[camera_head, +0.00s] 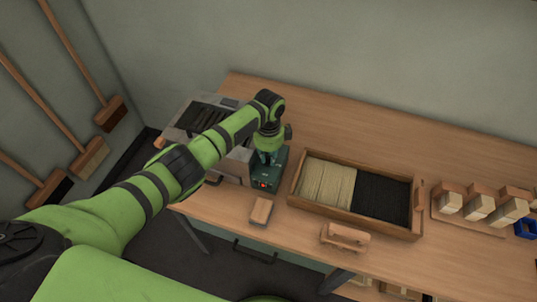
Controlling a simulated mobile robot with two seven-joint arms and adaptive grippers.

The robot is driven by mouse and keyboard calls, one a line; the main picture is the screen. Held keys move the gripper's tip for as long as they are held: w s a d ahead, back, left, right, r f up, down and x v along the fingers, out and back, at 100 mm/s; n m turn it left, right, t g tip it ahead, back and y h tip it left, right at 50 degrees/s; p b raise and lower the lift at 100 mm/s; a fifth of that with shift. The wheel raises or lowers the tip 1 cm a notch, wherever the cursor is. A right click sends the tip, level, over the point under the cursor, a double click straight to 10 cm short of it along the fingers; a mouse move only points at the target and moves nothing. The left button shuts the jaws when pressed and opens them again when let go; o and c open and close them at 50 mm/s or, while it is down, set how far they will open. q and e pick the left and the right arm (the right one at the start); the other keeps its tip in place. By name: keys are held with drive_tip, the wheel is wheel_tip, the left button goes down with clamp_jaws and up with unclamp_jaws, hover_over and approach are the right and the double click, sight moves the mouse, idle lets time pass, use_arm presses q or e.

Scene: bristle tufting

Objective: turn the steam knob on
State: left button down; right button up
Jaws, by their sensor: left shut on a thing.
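A small dark green box (268,180) with a lit red spot on its front stands on the bench, beside the grey metal unit. My left gripper (268,158) reaches down onto the top of this box from above, its fingers closed there. The steam knob itself is hidden by the gripper and too small to make out, so its turn position cannot be read. The fingers are shut on it at the box top. My right gripper is not in view.
A grey metal unit (240,168) stands left of the box, partly behind my arm. A wooden tray (296,185) of pale and black bristles lies to the right. A wooden block (261,211) lies in front. Brush heads stand at far right; brooms lean on the left wall.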

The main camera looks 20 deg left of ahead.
sight(268, 158)
use_arm(q)
drive_tip(key=shift+w+r, duration=0.1)
idle(0.3)
drive_tip(key=c, duration=1.1)
unclamp_jaws()
wheel_tip(268, 158, up, 12)
